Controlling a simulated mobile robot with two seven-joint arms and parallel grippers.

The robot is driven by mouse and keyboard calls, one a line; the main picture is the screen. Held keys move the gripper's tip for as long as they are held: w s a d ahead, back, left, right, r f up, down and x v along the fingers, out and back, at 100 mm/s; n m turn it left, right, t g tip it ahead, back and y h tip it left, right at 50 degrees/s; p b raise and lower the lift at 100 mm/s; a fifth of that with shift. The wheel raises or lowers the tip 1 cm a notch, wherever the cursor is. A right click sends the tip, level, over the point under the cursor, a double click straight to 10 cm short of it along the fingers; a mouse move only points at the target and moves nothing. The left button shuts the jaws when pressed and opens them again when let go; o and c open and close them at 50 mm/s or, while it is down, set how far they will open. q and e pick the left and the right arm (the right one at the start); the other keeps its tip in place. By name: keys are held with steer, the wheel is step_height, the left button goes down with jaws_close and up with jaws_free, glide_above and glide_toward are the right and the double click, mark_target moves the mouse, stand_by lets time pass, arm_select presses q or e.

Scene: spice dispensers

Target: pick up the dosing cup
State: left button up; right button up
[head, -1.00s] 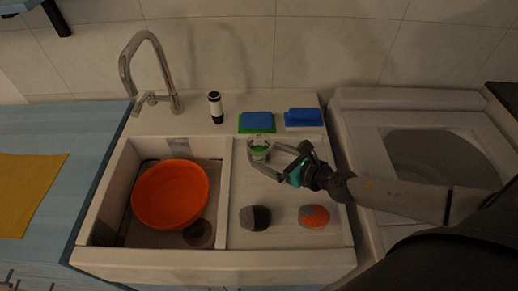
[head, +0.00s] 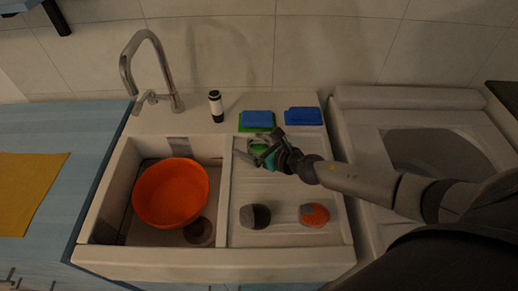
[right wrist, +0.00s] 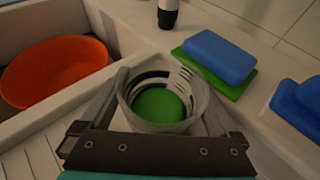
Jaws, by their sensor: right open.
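The dosing cup (head: 258,144) is a small clear cup with a green bottom and dark measuring bands. It stands upright on the ribbed drainboard at the back, partly hidden by my gripper in the head view. In the right wrist view the cup (right wrist: 160,104) fills the middle. My right gripper (head: 251,147) is open, with one finger on each side of the cup. In the right wrist view the fingers (right wrist: 163,88) flank the cup wall; I cannot tell whether they touch it. My left gripper is not in view.
An orange bowl (head: 170,193) sits in the sink basin at left. Blue sponges (head: 257,117) and a black-and-white bottle (head: 215,106) stand on the back ledge. A grey-black object (head: 255,216) and an orange-grey one (head: 314,215) lie at the drainboard's front.

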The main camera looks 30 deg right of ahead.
steer(key=c, duration=1.3)
steer(key=shift+r, duration=0.25)
steer(key=shift+r+p, duration=0.95)
steer(key=shift+r, duration=0.05)
step_height(320, 180, up, 18)
steer(key=p, duration=1)
steer(key=shift+f+p, duration=0.25)
steer(key=shift+p, duration=0.05)
